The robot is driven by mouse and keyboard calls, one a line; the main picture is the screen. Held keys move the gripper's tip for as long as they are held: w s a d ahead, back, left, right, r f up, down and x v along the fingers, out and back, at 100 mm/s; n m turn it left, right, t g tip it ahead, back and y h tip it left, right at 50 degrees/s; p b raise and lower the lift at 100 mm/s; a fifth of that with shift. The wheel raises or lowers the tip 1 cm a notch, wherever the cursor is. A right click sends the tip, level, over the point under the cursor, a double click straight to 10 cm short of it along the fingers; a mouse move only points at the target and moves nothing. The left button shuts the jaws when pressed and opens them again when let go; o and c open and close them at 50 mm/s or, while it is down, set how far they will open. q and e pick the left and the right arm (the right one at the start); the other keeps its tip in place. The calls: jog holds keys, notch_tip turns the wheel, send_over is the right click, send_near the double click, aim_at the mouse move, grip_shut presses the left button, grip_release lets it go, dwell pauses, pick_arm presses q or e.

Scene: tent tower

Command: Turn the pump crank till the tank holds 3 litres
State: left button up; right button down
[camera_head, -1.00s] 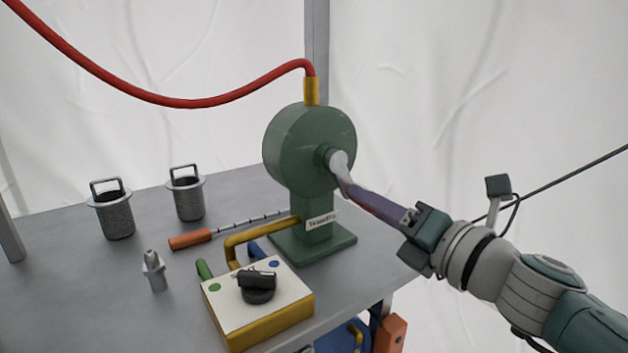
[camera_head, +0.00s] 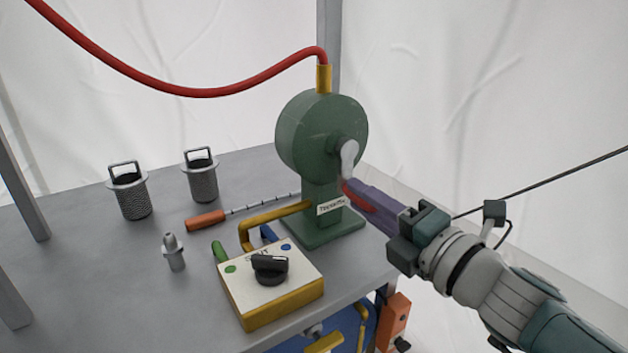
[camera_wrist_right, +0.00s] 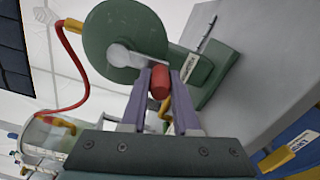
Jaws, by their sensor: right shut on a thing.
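The green pump (camera_head: 322,135) stands on the grey table with its pale crank arm (camera_head: 349,158) pointing downward from the hub. My right gripper (camera_head: 352,190) is shut on the red crank handle (camera_head: 362,198). In the right wrist view the purple fingers (camera_wrist_right: 160,78) lie on either side of the red handle (camera_wrist_right: 160,84), below the crank arm (camera_wrist_right: 125,57). A pale, clear-looking vessel, perhaps the tank (camera_wrist_right: 45,138), shows at the lower left there, near the hose; its level cannot be read. My left gripper is not in view.
A red hose (camera_head: 200,91) rises from the pump and runs left. A switch box (camera_head: 270,290) with a black knob stands in front of the pump. Two mesh baskets (camera_head: 133,198), a grey nozzle-like part (camera_head: 173,254) and an orange-handled tool (camera_head: 207,221) are on the table's left.

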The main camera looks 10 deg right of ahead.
jog(key=c, duration=0.7)
grip_release()
jog(key=shift+o, duration=0.2)
jog(key=shift+s, duration=0.1)
jog(key=shift+s+d+p, duration=0.15)
jog(key=shift+s+p, duration=0.15)
jog(key=p+v, duration=0.2)
jog(key=v, duration=0.7)
